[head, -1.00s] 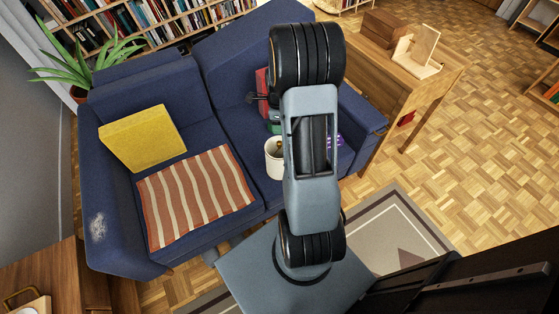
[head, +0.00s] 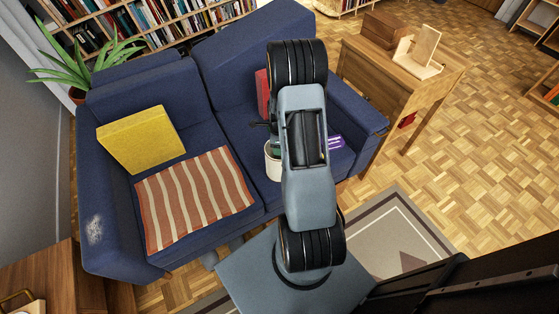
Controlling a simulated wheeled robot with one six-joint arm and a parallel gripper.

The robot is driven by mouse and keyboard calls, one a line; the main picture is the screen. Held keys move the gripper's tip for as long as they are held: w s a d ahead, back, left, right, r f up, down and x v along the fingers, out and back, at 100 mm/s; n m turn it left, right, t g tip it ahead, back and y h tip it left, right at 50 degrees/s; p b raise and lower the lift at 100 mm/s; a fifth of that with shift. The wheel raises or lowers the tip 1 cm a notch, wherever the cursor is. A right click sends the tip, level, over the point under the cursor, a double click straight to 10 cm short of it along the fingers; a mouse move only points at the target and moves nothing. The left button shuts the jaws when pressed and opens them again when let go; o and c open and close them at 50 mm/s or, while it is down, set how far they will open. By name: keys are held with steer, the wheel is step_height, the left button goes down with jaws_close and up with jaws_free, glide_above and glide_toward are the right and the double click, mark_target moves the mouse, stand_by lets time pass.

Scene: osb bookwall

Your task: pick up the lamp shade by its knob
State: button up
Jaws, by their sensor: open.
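A cream-white, round-sided piece, which looks like the lamp shade (head: 270,162), stands on the blue sofa's right seat in the head view. Its right part is hidden behind my arm, and its knob is not in sight. A dark and green part of my gripper (head: 275,148) shows at the left edge of my arm, at the top of the shade in the picture. My gripper is open. Its fingertips are mostly hidden, so I cannot tell whether they touch the shade or stand around the knob.
The blue sofa (head: 225,105) holds a yellow cushion (head: 140,138), a striped cloth (head: 195,198), a red item (head: 262,92) and a purple item (head: 336,142). A wooden desk (head: 385,75) stands right of the sofa. Parquet floor at the right is open.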

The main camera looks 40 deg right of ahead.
steer(key=shift+f, duration=0.15)
steer(key=shift+c, duration=0.4)
steer(key=c, duration=0.8)
steer(key=shift+o, duration=0.2)
